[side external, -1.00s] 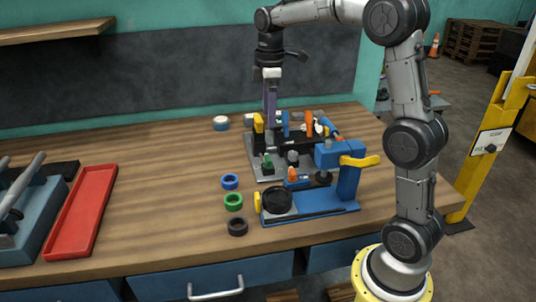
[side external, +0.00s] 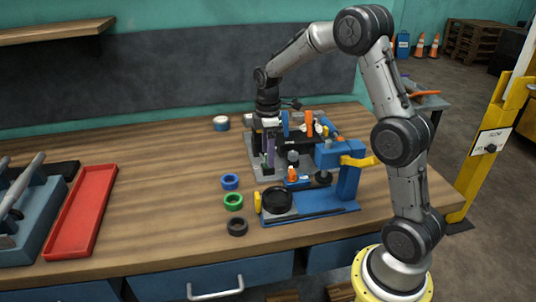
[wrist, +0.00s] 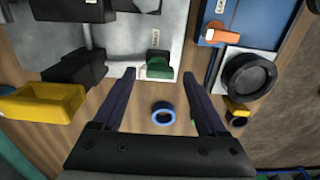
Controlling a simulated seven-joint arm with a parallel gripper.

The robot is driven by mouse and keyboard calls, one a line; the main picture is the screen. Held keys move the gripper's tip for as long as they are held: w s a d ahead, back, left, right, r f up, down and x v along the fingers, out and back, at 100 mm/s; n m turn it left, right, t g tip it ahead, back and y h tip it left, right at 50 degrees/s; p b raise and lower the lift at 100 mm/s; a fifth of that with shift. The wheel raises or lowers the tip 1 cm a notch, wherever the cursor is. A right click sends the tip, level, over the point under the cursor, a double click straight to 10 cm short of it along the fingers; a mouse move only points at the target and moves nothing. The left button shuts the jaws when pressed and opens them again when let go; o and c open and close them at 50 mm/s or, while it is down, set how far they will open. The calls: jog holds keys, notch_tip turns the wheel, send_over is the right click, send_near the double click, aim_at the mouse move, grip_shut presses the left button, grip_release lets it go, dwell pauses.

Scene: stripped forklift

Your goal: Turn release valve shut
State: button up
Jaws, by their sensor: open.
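Labels are too small to read, so I cannot tell which part is the release valve. A small green knob (wrist: 159,68) sits at the edge of a grey plate (wrist: 185,65), beside a small label. In the wrist view it lies between the fingertips of my gripper (wrist: 160,74), which is open and empty. An orange lever knob (wrist: 222,33) sits on a blue block to the right; it also shows in the side view (side external: 292,174). My gripper (side external: 268,160) points down over the grey plate in the side view and hides part of the plate and its fittings.
A blue fixture (side external: 345,185) with a yellow handle and a black round cup (side external: 277,200) stands right of the plate. Blue (side external: 230,181), green (side external: 233,201) and black (side external: 237,226) rings lie to the left. A red tray (side external: 82,210) is further left, with clear bench between.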

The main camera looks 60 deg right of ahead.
jog(key=shift+f, duration=0.55)
jog(key=shift+s+a, duration=0.1)
grip_shut()
